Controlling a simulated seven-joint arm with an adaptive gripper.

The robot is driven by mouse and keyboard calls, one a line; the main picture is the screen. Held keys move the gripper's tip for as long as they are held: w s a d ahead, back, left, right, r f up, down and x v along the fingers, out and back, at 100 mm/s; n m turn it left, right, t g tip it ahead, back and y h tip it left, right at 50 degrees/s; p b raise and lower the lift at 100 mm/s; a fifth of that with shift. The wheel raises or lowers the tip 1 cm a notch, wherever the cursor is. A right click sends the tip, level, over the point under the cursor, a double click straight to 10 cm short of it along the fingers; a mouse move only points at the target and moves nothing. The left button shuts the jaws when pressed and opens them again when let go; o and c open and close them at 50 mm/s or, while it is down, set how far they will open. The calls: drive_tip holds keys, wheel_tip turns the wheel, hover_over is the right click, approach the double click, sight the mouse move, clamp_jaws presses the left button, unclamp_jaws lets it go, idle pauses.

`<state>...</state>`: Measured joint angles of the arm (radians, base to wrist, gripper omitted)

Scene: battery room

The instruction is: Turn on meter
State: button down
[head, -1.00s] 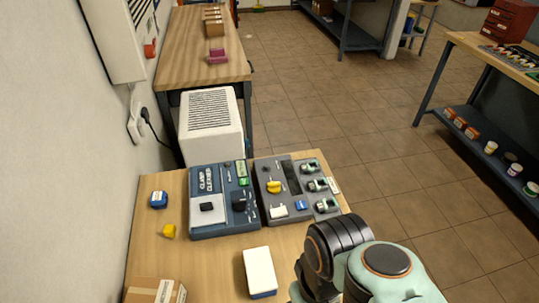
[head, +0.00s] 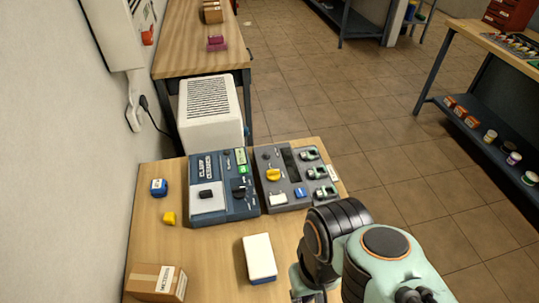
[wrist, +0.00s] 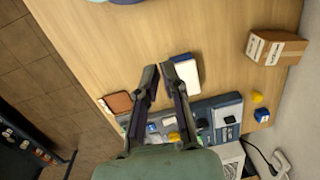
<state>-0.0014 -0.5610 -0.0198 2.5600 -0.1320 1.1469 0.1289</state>
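A grey meter-like unit (head: 284,176) stands on the near table beside a blue-grey unit (head: 226,208) with a large printed label. My gripper (head: 308,296) is at the bottom of the head view, in front of the units and partly cut off.
A white-and-blue block (head: 259,256), a cardboard box (head: 156,282), a yellow piece (head: 168,218) and a small blue box (head: 158,187) lie on the table. A brown pad (wrist: 118,103) shows in the wrist view. A wall stands at left; open floor lies to the right.

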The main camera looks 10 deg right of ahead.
drive_tip(key=w+d+r+m+t+h, duration=0.15)
drive_tip(key=w+r+m, duration=0.25)
drive_tip(key=w+m, duration=0.45)
drive_tip(key=w+d+r+m+t, duration=0.15)
drive_tip(key=w+r+m, duration=0.4)
drive_tip(key=w, duration=0.55)
drive_tip(key=m+g, duration=0.2)
drive_tip(key=m, duration=0.2)
hover_over(284, 197)
drive_tip(key=a, duration=0.2)
wheel_tip(284, 197, down, 10)
drive_tip(key=shift+g+h, duration=0.35)
drive_tip(key=shift+g, duration=0.15)
drive_tip(key=shift+f, duration=2.8)
drive_tip(key=f, duration=0.4)
drive_tip(key=d+f, duration=0.1)
drive_tip(key=f, duration=0.9)
drive_tip(key=shift+d, duration=0.4)
